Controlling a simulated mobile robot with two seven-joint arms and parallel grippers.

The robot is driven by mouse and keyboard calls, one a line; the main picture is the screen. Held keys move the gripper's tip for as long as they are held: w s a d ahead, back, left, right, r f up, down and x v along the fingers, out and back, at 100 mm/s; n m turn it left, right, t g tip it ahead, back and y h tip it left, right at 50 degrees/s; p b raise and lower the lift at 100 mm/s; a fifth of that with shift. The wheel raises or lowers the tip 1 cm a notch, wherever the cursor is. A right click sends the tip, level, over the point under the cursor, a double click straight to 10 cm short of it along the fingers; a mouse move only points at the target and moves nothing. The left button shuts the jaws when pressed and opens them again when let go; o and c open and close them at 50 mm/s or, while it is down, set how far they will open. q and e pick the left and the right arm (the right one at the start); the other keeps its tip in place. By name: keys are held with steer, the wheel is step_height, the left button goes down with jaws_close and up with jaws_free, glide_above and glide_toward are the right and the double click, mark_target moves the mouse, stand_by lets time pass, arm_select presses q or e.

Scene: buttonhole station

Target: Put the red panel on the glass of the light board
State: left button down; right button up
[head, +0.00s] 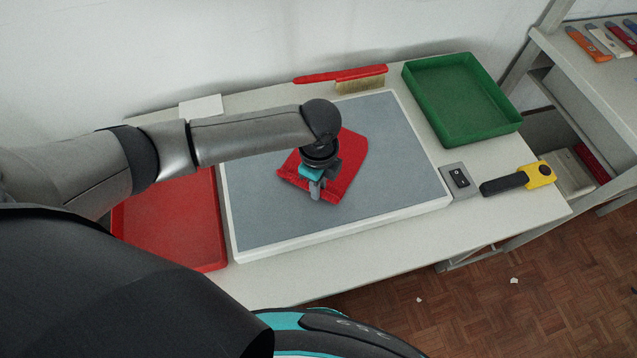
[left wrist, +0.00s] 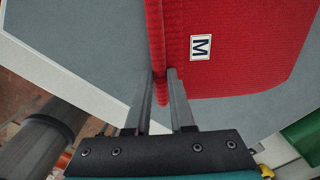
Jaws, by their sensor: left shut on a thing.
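The red panel (head: 350,157) is over the middle of the grey glass of the light board (head: 265,215) in the head view. My left gripper (head: 315,188) is above the board and shut on the near edge of the panel. In the left wrist view its fingers (left wrist: 160,90) pinch a folded ridge of the cloth. I cannot tell whether the panel fully touches the glass. My right gripper is not in view.
A red tray (head: 205,262) lies left of the board and a green tray (head: 495,134) at the back right. A brush (head: 360,80) lies behind the board. A switch box (head: 459,178) and a yellow-black tool (head: 520,180) are to the right.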

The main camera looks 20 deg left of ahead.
arm_select(q)
steer(key=c, duration=0.8)
jaws_free()
steer(key=shift+f, duration=0.1)
step_height(320, 180, up, 12)
steer(key=shift+r+p, duration=0.15)
steer(key=shift+p, duration=0.95)
